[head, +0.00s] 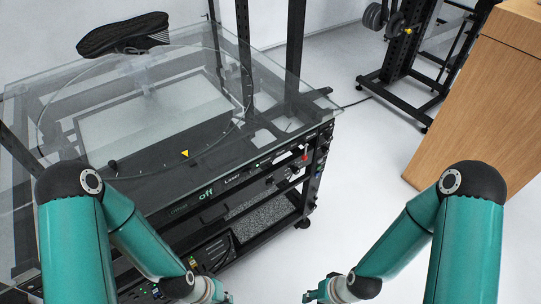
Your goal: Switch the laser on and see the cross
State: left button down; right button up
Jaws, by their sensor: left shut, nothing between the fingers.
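The glass-topped turntable rig (290,95) stands left of centre. Its front panel carries a lit green "off" readout (206,193) and a label that seems to read "Laser" (232,178). A small green light (258,165) sits to the right of the label, and a red part (305,157) is near the panel's right end. I see no laser cross on the glass. My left gripper (222,294) is shut and empty at the bottom edge, below and apart from the panel. My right gripper (312,294) is low, right of it, partly cut off; its fingers are unclear.
A yellow triangle marker (185,153) shows at the plate's near side. A wooden box (480,90) stands at right and a black rack (400,55) behind. The floor between is clear.

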aim_at(246, 172)
jog(key=k, duration=1.35)
jog(key=z, duration=0.25)
jog(key=i, duration=0.7)
jog(key=z, duration=0.55)
jog(key=i, duration=0.9)
jog(key=u, duration=0.35)
